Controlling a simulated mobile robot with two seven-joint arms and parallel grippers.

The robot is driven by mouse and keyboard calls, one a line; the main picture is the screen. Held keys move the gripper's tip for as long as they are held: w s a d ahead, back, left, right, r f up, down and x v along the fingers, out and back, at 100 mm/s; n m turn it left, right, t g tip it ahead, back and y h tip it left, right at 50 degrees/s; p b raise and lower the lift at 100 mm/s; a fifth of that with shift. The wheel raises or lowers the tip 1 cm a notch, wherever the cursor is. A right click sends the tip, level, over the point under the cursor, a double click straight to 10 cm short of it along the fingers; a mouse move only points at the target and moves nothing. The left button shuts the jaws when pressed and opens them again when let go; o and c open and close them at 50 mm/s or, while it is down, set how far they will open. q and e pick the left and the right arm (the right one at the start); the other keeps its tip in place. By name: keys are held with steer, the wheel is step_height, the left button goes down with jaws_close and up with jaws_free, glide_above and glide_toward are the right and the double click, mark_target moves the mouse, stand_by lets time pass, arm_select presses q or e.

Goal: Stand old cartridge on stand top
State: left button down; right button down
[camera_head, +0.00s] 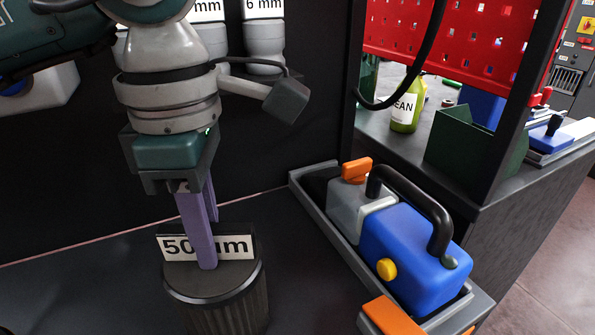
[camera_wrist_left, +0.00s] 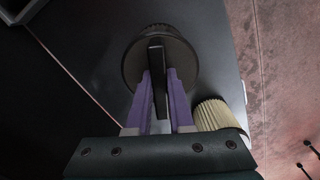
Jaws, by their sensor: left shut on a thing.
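The old cartridge (camera_head: 215,298) is a dark, ribbed cylinder with an upright tab on top labelled "50 µm". Its lower end is cut off by the bottom edge of the head view. My left gripper (camera_head: 206,262) comes down from above, its purple fingers shut on the tab. In the left wrist view, the round cap of the cartridge (camera_wrist_left: 133,66) shows with the tab between the fingers (camera_wrist_left: 159,80). I cannot tell whether the cartridge rests on anything. I cannot make out the stand top. My right gripper is not in view.
A blue and grey pump-like unit (camera_head: 395,262) with a black handle sits in a grey tray (camera_head: 312,200) at right. A cream pleated cartridge (camera_wrist_left: 213,114) shows in the left wrist view. Labelled white cylinders (camera_head: 265,42) stand behind. A dark surface (camera_head: 300,285) lies bare between cartridge and tray.

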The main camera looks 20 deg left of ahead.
arm_select(q)
steer(key=shift+f, duration=0.2)
steer(key=c, duration=0.8)
jaws_free()
steer(key=shift+r, duration=0.1)
step_height(320, 180, up, 12)
steer(key=shift+r+p, duration=0.15)
steer(key=shift+p, duration=0.25)
steer(key=shift+d, duration=0.1)
